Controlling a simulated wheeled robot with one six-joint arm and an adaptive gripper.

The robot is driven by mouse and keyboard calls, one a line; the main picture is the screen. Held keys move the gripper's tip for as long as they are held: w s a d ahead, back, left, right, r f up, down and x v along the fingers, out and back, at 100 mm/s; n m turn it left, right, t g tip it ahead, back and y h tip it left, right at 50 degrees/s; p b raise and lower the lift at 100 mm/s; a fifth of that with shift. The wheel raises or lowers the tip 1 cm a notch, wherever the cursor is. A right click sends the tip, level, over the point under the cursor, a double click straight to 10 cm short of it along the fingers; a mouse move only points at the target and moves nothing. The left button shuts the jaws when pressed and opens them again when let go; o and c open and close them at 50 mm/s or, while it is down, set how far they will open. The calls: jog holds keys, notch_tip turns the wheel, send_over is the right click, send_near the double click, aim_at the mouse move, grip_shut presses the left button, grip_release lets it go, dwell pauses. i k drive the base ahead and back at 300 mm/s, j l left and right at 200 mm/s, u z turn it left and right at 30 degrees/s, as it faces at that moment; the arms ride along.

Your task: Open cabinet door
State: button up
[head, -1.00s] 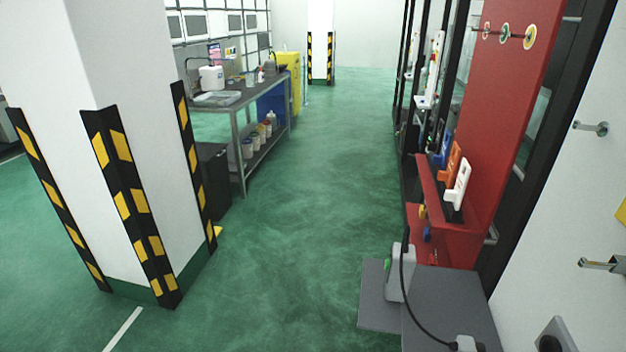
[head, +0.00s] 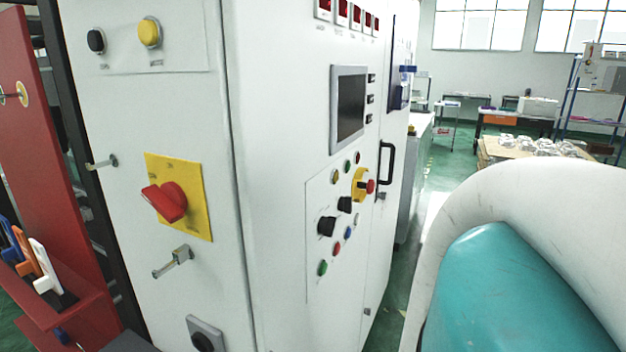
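A tall white cabinet (head: 275,200) fills the middle of the head view. Its left face carries a red rotary switch (head: 165,202) on a yellow plate and a metal latch handle (head: 172,262). Its right face has a dark screen (head: 348,107), coloured buttons and a black bar handle (head: 387,163) near a vertical seam. The cabinet door looks shut. My gripper is not in view; a white and teal part of my own arm covers the lower right.
A red board (head: 45,170) with padlock-like tags stands at the far left beside the cabinet. Green floor (head: 388,300) shows right of the cabinet. A table with castings (head: 535,148) and a shelf rack (head: 595,100) stand farther back.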

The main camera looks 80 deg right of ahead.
aim_at(402, 21)
jog(key=z, duration=2.5)
